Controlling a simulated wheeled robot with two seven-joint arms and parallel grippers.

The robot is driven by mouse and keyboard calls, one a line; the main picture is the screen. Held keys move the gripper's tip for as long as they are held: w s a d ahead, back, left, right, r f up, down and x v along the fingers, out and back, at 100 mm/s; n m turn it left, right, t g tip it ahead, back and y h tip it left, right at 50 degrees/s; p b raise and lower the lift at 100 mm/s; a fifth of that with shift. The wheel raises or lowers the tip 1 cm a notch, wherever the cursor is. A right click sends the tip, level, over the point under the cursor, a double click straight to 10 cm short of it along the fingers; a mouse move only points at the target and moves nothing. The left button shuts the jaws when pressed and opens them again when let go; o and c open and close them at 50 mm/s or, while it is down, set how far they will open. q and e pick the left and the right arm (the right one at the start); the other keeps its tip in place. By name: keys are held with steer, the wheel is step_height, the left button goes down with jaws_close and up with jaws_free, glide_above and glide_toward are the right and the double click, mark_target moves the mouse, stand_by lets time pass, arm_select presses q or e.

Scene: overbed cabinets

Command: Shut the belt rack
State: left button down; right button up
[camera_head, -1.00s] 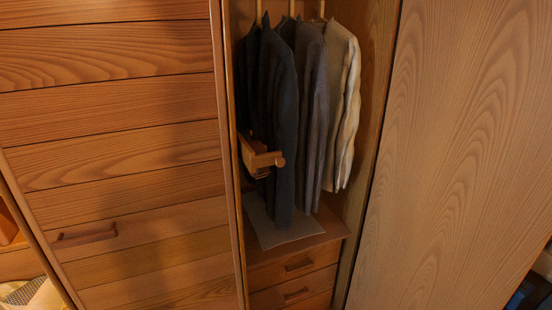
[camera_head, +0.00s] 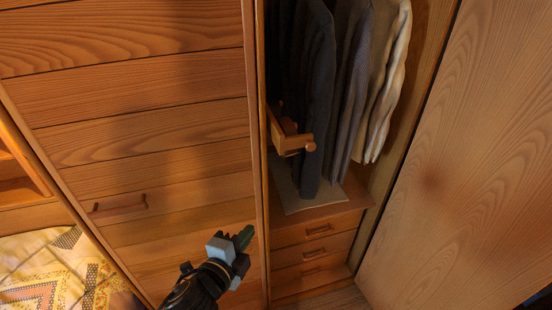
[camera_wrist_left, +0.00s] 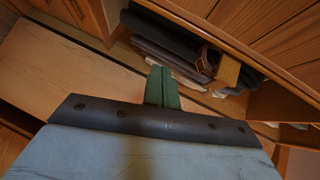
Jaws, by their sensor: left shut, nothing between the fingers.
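The belt rack (camera_head: 291,141) is a small wooden pull-out with a round knob at its front end. It is on the left inner side of the open wardrobe and sticks out in front of the dark clothes. It also shows in the left wrist view (camera_wrist_left: 228,71), beyond and to the right of the fingers. My left gripper (camera_head: 244,236) is shut and empty, with its green fingers together. In the head view it is below and left of the rack, in front of the slatted panel, and apart from the rack. My right gripper is not in view.
Hanging jackets (camera_head: 352,95) fill the wardrobe behind the rack. Below are a shelf with a grey mat (camera_head: 299,203) and shut drawers (camera_head: 318,230). The slatted panel (camera_head: 150,80) is on the left and a large wooden door (camera_head: 450,170) on the right. A patterned bedspread (camera_head: 40,270) is lower left.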

arm_select(q)
steer(key=s+d+r+m+t+h+p, duration=0.1)
steer(key=s+d+r+m+h, duration=0.15)
steer(key=r, duration=0.95)
steer(key=w+a+p+x, duration=0.1)
steer(key=a+x, duration=0.1)
steer(key=x, duration=1.1)
steer(key=shift+w+r+m+t+p, duration=0.3)
steer(key=shift+w+r+m+p, duration=0.05)
steer(key=shift+w, duration=0.15)
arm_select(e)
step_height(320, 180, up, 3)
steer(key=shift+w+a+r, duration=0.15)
arm_select(q)
steer(key=shift+w+a, duration=0.1)
steer(key=shift+a, duration=0.1)
